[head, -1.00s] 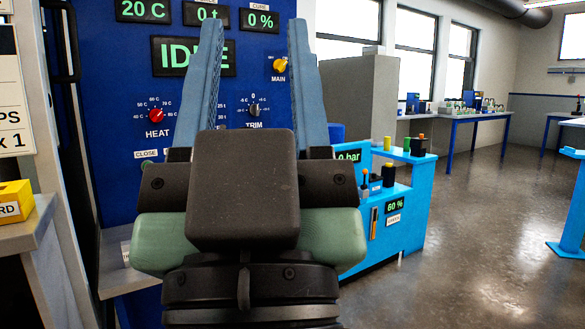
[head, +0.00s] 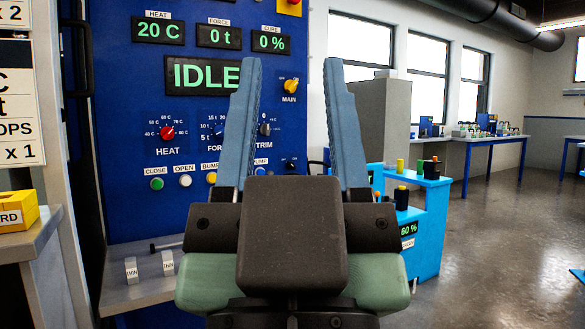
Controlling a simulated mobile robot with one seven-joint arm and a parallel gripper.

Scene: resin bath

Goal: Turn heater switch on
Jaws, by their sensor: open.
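A blue control panel (head: 125,105) fills the left half of the head view. The red HEAT knob (head: 167,132) sits on it with a temperature scale from 40 C upward. No part marked as a heater switch can be made out. The HEAT display (head: 158,30) reads 20 C and the status display (head: 201,75) reads IDLE. A yellow MAIN knob (head: 291,86) is at the panel's right. My gripper (head: 293,64) is open and empty, its fingers pointing up in the picture, to the right of the HEAT knob. Its left finger partly hides the FORCE knob and the IDLE display.
Green CLOSE (head: 157,184) and white OPEN (head: 186,181) buttons are below the HEAT knob. A grey ledge (head: 130,293) juts out under the panel. A yellow box (head: 18,211) stands at left. A light-blue stand (head: 430,225) is at right, with open floor beyond.

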